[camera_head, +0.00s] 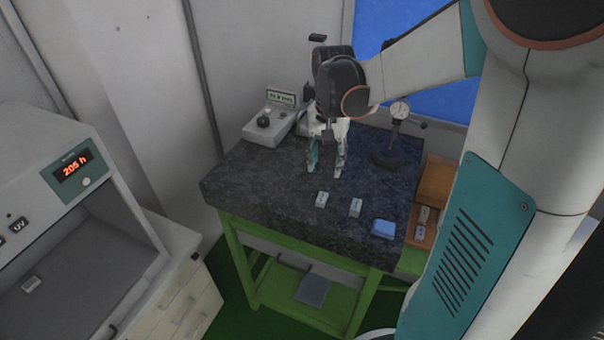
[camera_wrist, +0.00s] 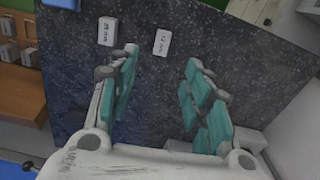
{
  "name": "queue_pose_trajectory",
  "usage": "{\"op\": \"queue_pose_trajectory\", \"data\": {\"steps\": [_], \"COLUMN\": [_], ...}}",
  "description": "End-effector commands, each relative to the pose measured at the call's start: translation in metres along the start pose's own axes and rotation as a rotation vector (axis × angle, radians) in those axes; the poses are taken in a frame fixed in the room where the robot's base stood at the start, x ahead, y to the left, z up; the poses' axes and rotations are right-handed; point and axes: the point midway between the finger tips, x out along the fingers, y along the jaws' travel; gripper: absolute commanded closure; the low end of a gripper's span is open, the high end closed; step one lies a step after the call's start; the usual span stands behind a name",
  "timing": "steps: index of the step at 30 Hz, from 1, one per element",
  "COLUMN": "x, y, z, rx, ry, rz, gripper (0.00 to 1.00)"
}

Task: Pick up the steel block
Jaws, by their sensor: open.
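Two small light-grey labelled blocks lie apart on the dark granite slab (camera_head: 260,190). The left one (camera_head: 322,199) also shows in the wrist view (camera_wrist: 161,42), and the right one (camera_head: 355,207) also shows there (camera_wrist: 108,30). Their labels are too small to read, so I cannot tell which is the steel block. My gripper (camera_head: 325,173) points down over the slab, just behind the left block, open and empty. In the wrist view its teal-padded fingers (camera_wrist: 162,60) are spread, with the left block just beyond the fingertips, roughly between them.
A blue block (camera_head: 383,229) lies near the slab's front right. A dial-indicator stand (camera_head: 390,157) is at the back right, and a grey instrument with a display (camera_head: 280,98) at the back left. A wooden box (camera_head: 436,181) with small blocks stands right. A UV cabinet (camera_head: 75,170) is at left.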

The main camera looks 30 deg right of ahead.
Motion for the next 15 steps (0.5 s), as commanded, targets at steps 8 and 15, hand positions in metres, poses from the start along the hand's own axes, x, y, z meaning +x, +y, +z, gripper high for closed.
{"op": "queue_pose_trajectory", "data": {"steps": [8,15], "x": [0.054,0.074], "y": [-0.001,-0.001], "z": [0.0,0.0], "rx": [-0.003,-0.004], "ry": [0.002,0.002], "rz": [-0.001,-0.001], "gripper": [0.55,0.55]}}
